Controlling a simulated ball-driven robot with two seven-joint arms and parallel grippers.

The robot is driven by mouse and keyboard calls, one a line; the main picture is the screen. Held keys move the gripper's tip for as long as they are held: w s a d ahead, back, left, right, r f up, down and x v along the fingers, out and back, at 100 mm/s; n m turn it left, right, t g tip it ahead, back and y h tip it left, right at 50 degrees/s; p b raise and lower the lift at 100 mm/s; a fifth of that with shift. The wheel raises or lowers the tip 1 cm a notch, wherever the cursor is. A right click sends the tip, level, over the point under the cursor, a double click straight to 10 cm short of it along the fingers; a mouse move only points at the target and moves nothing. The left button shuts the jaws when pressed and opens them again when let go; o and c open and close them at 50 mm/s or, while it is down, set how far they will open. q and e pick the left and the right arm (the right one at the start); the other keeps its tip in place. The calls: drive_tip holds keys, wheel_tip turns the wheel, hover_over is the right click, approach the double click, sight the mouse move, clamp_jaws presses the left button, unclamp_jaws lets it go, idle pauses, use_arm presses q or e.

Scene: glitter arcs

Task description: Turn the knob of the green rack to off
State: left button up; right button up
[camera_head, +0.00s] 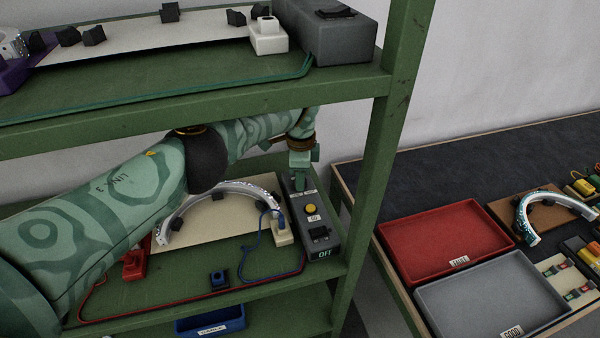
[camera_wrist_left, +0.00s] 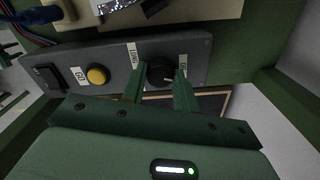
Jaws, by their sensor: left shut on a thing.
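The green rack (camera_head: 372,170) has a grey control box (camera_head: 299,226) on its middle shelf. The box carries a yellow button (camera_head: 310,209), a black switch (camera_head: 319,232) and an OFF mark on its front end. My left gripper (camera_head: 300,180) reaches down to the far end of the box. In the left wrist view, its fingers stand on both sides of a black round knob (camera_wrist_left: 160,73) and are shut on it. A small light mark shows on the knob, between two white labels partly covered by the fingers. The gripper hides the knob in the head view. My right gripper is out of view.
A metallic arc (camera_head: 190,200) stands on a pale board beside the box. The upper shelf runs above my arm. A red tray (camera_head: 440,240) and grey tray (camera_head: 490,300) lie right.

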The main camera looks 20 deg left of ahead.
use_arm(q)
drive_tip(key=shift+r+n+p, duration=0.1)
drive_tip(key=shift+n+p, duration=0.2)
drive_tip(key=shift+n, duration=1.7)
drive_tip(key=shift+w, duration=0.1)
drive_tip(key=o, duration=1)
drive_tip(key=shift+c, duration=0.2)
